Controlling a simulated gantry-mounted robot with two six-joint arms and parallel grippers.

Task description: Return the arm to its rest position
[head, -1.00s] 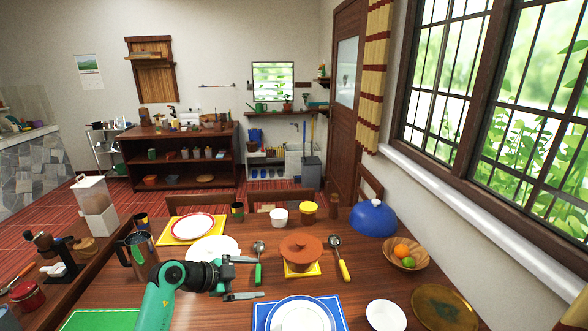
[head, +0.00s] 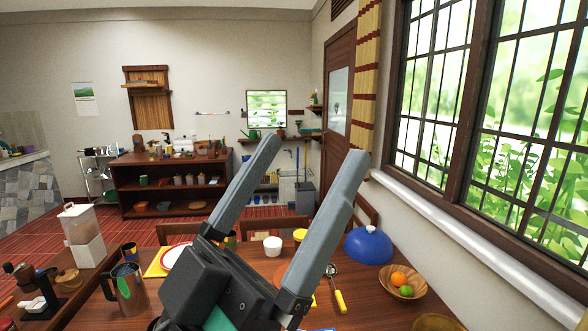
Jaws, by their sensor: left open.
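My left gripper (head: 312,170) fills the middle of the head view, raised close to the camera. Its two grey fingers point up and to the right, spread well apart with nothing between them. Its dark body and a bit of the green arm show at the bottom. It hides much of the dining table (head: 375,305) behind it, including most of the brown lidded pot. My right gripper does not show.
A blue dome (head: 368,246) and a wooden fruit bowl (head: 402,286) stand at the table's right. A white cup (head: 272,246) and a ladle (head: 336,290) show beside the fingers. A metal jug (head: 127,288) and a dispenser (head: 83,235) are at left. The window wall (head: 480,262) bounds the right side.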

